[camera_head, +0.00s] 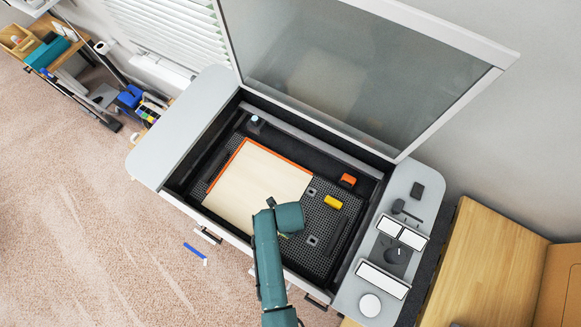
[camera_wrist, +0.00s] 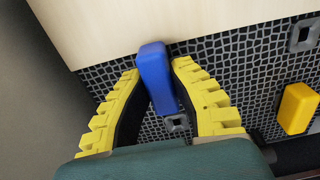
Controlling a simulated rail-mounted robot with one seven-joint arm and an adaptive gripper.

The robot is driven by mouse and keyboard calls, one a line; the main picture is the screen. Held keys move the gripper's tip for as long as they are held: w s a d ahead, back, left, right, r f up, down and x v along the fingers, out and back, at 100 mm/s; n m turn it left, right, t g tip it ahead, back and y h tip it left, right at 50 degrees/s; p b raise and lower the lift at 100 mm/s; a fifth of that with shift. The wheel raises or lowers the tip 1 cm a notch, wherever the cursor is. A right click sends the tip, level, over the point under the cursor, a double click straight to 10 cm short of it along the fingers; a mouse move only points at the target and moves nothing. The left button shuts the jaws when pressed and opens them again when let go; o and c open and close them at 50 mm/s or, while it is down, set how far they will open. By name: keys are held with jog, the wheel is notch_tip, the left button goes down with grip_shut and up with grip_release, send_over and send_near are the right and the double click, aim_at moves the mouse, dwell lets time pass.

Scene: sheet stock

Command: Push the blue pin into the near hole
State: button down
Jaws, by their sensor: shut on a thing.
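My gripper (camera_wrist: 157,72) has yellow ribbed fingers, shut on the blue pin (camera_wrist: 156,72) in the wrist view. The pin's far end overlaps the edge of the pale sheet (camera_wrist: 110,25) in that view; its height above the bed is unclear. The near hole (camera_wrist: 177,122), a grey square socket, shows between the fingers, just beyond the pin's lower side, and also in the head view (camera_head: 312,240). The far hole (camera_wrist: 303,35) is to the upper right, and in the head view (camera_head: 311,191). My arm hides the pin in the head view.
A yellow block (camera_head: 333,202) and an orange block (camera_head: 347,180) lie on the dark mesh bed (camera_head: 331,222). The sheet (camera_head: 258,185) covers the bed's left part. The machine's glass lid (camera_head: 350,70) stands open behind. A control panel (camera_head: 390,250) is on the right.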

jog(key=shift+s+f, duration=0.15)
jog(key=shift+f, duration=0.45)
dwell(1.1)
jog(key=shift+c, duration=1.7)
grip_release()
jog(key=shift+r, duration=0.1)
notch_tip(320, 180, up, 5)
jog(key=p, duration=0.5)
jog(key=shift+r, duration=1)
